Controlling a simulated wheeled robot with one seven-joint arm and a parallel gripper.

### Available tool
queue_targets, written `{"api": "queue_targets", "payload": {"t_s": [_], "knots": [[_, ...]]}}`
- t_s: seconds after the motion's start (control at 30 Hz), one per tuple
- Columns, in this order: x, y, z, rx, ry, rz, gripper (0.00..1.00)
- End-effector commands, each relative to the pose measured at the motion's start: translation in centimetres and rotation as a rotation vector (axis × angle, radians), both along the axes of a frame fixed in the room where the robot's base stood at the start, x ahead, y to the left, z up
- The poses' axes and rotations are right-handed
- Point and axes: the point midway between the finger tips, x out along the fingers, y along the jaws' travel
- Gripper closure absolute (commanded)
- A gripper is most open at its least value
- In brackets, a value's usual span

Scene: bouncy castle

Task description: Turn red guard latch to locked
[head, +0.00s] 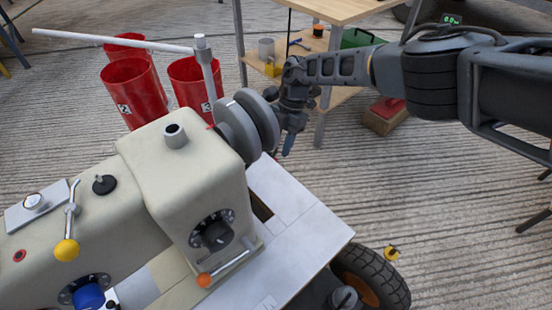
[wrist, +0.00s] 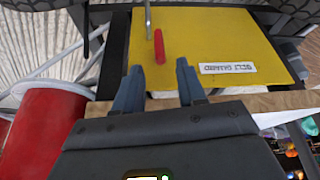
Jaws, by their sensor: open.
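The red latch (wrist: 159,46) is a short red grip below a thin grey metal rod, on or just above a yellow panel (wrist: 205,35) in the wrist view. My gripper (wrist: 159,68) is open, with its two blue-grey fingers apart just below the red grip in the picture. The grip lies roughly in line with the gap between the fingertips, and nothing is held. In the head view my gripper (head: 288,145) points down behind the grey discs of a beige machine (head: 190,165). The latch and the yellow panel are hidden there.
A white label (wrist: 227,68), too blurred to read, sits on the panel. A red bucket (wrist: 40,130) is at lower left in the wrist view. In the head view, red buckets (head: 130,90) stand behind the machine, a wooden bench (head: 310,12) behind my arm, and a black tyre (head: 372,272) at lower right.

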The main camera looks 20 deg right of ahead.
Motion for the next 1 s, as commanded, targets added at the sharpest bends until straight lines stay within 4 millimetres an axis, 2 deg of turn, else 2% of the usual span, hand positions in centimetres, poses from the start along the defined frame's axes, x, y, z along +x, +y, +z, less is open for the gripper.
{"api": "queue_targets", "payload": {"t_s": [0.03,0.23,0.57,1.0], "knots": [[-0.2,0.3,-1.3,0.000,0.002,0.001,0.60],[-0.7,1.3,-3.8,0.000,0.000,0.001,0.60],[-0.9,1.6,-4.3,-0.001,0.000,0.000,0.60],[-0.9,1.5,-4.3,-0.001,0.000,0.000,1.00]]}}
